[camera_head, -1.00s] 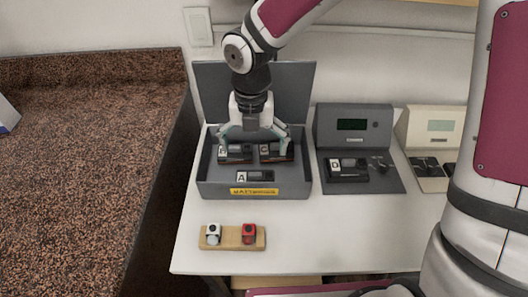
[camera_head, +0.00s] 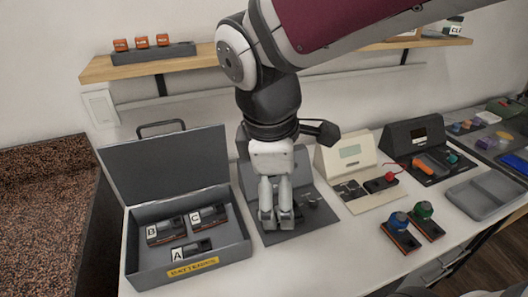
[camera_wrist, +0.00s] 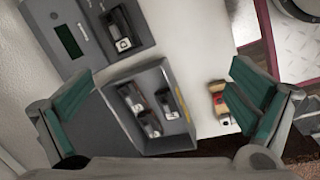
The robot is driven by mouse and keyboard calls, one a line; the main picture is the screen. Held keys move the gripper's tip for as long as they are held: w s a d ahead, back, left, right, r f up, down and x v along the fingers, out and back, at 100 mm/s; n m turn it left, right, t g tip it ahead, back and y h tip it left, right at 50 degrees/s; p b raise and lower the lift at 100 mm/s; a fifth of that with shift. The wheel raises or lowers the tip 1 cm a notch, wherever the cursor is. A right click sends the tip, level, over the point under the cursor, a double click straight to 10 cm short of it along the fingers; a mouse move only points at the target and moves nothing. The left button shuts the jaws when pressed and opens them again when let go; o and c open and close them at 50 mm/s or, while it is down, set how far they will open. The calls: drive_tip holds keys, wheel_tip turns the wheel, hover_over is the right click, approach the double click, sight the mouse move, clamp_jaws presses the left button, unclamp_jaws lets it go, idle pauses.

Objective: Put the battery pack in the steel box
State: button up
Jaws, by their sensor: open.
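The open grey steel box (camera_head: 222,257) stands at the left of the white table, lid raised, with a yellow label in front. Battery packs B (camera_head: 165,231), C (camera_head: 208,215) and A (camera_head: 190,249) lie inside it. Another dark pack (camera_wrist: 120,28) lies on the dark grey station to the right of the box; in the head view my gripper hides it. My gripper (camera_head: 276,222) is in front of this station, fingers pointing down, with nothing held. In the wrist view its teal fingers are wide apart, and the box (camera_wrist: 163,143) shows between them.
The dark station (camera_head: 318,221) has a cream station (camera_head: 346,152) and a black one (camera_head: 408,135) to its right. A grey tray (camera_head: 478,212) lies farther right. Tools with blue and green knobs stand near the front edge. A shelf (camera_head: 205,62) hangs above.

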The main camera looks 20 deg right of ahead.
drive_tip(key=s+d+r+m+t+y, duration=0.1)
drive_tip(key=s+d+r+m+y, duration=0.1)
drive_tip(key=s+m, duration=0.8)
drive_tip(key=m, duration=0.2)
drive_tip(key=shift+s+d+m, duration=0.2)
drive_tip(key=shift+d+m, duration=0.1)
drive_tip(key=shift+m, duration=0.1)
wheel_tip(320, 180, up, 7)
drive_tip(key=t+p, duration=0.1)
drive_tip(key=p, duration=0.5)
drive_tip(key=shift+r+t, duration=0.15)
drive_tip(key=shift+t, duration=0.25)
drive_tip(key=shift+w, duration=0.1)
